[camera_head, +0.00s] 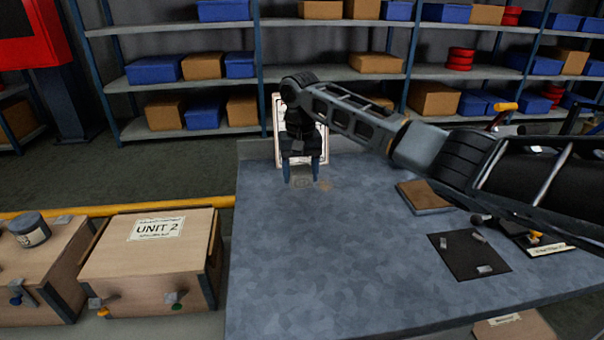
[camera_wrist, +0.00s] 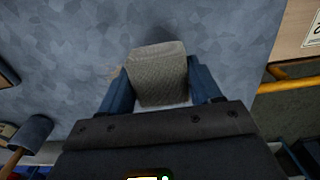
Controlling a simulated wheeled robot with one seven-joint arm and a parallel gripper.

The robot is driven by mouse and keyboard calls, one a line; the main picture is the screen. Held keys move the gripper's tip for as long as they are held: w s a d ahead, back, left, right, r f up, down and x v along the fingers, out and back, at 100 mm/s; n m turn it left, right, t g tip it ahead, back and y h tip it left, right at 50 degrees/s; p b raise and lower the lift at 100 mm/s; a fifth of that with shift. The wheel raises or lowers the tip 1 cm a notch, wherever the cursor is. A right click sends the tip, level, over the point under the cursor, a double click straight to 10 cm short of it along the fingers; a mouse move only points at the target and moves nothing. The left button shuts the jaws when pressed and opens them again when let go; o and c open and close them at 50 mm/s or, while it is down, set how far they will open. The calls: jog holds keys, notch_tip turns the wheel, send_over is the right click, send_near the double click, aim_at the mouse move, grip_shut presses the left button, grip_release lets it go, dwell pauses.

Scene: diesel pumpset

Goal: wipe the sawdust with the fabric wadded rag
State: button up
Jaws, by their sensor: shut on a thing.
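My gripper (camera_head: 301,178) points down at the far side of the blue-grey table top, with its two blue fingers apart around a rag. In the wrist view the wadded rag (camera_wrist: 157,72) is a grey-beige, woven-looking block between the fingers (camera_wrist: 155,84). In the head view the rag is hard to make out. A small tan patch, likely the sawdust (camera_head: 325,185), shows on the table just right of the fingertips. Whether the rag touches the table or the patch is unclear.
A framed white board (camera_head: 278,140) stands behind my gripper. A brown pad (camera_head: 424,196) and a black mat (camera_head: 468,256) with small metal parts lie at the right. The wooden UNIT 2 box (camera_head: 150,255) is left of the table. The table's front left (camera_head: 290,270) is clear.

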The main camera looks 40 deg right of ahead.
jog(key=shift+r+p, duration=1.35)
jog(key=shift+r, duration=0.45)
